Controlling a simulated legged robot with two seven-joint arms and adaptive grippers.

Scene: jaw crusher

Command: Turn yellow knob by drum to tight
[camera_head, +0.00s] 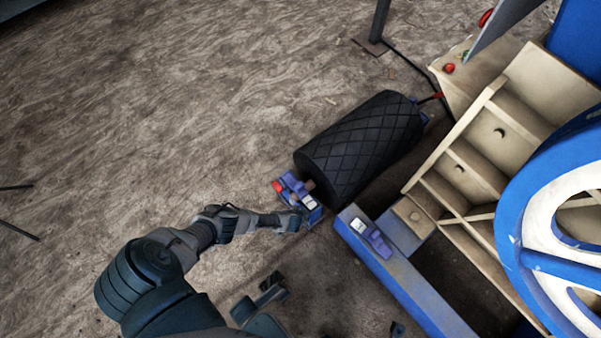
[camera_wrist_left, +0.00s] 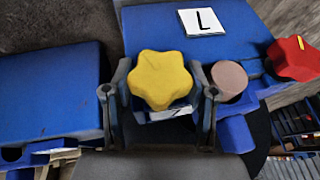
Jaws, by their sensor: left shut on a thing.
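The yellow star-shaped knob (camera_wrist_left: 161,80) sits in the middle of the left wrist view, in front of a blue housing. My left gripper (camera_wrist_left: 160,92) has one finger on each side of it and is shut on it. In the head view my left gripper (camera_head: 292,222) reaches the blue bracket (camera_head: 299,199) at the near end of the black drum (camera_head: 362,145). The yellow knob is hidden there.
A red knob (camera_wrist_left: 294,59), a pinkish round stub (camera_wrist_left: 229,79) and a white plate marked L (camera_wrist_left: 202,22) are close to the gripper's right. A blue beam (camera_head: 400,275) and the big blue and white wheel (camera_head: 550,220) stand to the right.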

